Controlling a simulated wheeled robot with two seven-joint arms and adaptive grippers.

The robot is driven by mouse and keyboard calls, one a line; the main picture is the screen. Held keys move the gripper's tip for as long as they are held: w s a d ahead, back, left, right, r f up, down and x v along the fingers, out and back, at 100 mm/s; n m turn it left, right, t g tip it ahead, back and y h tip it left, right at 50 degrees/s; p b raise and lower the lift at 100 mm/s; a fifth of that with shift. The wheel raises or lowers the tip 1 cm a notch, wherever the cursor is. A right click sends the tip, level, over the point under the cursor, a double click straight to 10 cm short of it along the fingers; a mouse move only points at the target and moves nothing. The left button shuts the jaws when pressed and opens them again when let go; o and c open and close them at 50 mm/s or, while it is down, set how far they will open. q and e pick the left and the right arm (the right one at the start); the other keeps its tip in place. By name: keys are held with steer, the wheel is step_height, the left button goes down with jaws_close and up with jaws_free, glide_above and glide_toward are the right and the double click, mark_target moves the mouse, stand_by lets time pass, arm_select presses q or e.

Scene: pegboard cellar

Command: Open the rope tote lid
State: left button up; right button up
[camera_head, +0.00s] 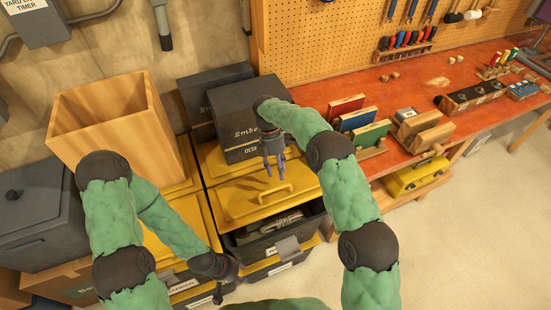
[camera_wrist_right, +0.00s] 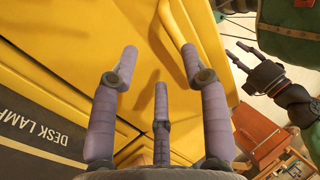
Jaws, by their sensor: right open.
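The rope tote's yellow lid (camera_head: 240,196) has a yellow bar handle (camera_head: 274,193). Its front edge stands clear of the dark tote (camera_head: 262,248), and grey contents show in the gap. The tote's label is partly hidden. My right gripper (camera_head: 273,163) is open above the lid, just behind the handle. In the right wrist view its fingers (camera_wrist_right: 158,72) are spread over the yellow lid (camera_wrist_right: 105,40), with one fingertip close to the handle (camera_wrist_right: 172,22); contact cannot be told. My left gripper (camera_head: 228,284) is open and empty, low at the front left of the tote.
Dark boxes (camera_head: 238,108) stand behind the lid, one labelled in part "DESK". A tall wooden bin (camera_head: 110,125) and a dark lidded box (camera_head: 38,215) are at left. A red workbench (camera_head: 430,95) runs along the right. The floor (camera_head: 460,245) at right is clear.

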steer(key=v, duration=1.1)
steer(key=shift+r, duration=0.25)
